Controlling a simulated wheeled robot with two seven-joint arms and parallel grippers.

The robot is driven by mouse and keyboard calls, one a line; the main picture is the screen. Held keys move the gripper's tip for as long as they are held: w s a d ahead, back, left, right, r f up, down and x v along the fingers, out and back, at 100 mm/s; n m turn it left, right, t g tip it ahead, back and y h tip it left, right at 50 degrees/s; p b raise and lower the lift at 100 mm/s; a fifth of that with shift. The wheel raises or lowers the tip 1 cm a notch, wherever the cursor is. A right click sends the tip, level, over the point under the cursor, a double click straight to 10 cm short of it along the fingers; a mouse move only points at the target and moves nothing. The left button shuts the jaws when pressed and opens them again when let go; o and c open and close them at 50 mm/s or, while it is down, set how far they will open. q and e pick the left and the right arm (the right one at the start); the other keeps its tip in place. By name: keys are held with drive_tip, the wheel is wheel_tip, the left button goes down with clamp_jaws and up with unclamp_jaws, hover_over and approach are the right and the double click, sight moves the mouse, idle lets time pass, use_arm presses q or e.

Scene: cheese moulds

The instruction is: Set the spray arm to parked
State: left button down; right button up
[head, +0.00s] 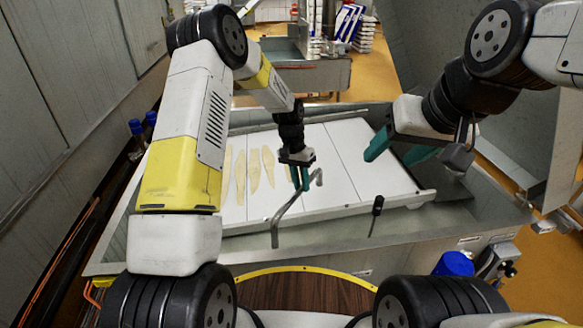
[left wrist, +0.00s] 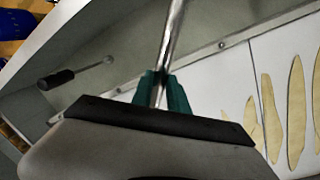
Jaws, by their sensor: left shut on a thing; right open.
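The spray arm (head: 290,208) is a bent bare-metal tube standing over the front edge of the white-topped basin, near the middle of the head view. My left gripper (head: 303,178) is shut on its upper part, with teal fingers on either side of the tube. In the left wrist view the tube (left wrist: 171,38) runs up from between the fingers (left wrist: 160,92). My right gripper (head: 400,150) is open and empty above the right part of the white panels, apart from the spray arm.
White panels (head: 345,165) lie in a metal basin (head: 330,240), with several flat cream pieces (head: 253,170) at left. A black-handled lever (head: 377,207) stands right of the spray arm and shows in the left wrist view (left wrist: 57,79). A blue cap (head: 454,264) is at front right.

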use_arm(q)
drive_tip(key=s+d+m+g+y, duration=0.1)
drive_tip(key=s+d+m, duration=0.8)
drive_tip(key=s+m, duration=0.1)
drive_tip(key=shift+s+y, duration=0.3)
drive_tip(key=shift+s, duration=0.4)
drive_tip(key=c, duration=1.3)
unclamp_jaws()
drive_tip(key=shift+s, duration=0.1)
drive_tip(key=shift+c, duration=0.2)
drive_tip(key=shift+o, duration=0.2)
wheel_tip(320, 180, up, 8)
drive_tip(key=w, duration=0.1)
drive_tip(key=shift+w+a+f, duration=0.15)
drive_tip(key=shift+w+a, duration=0.05)
drive_tip(key=shift+w, duration=0.1)
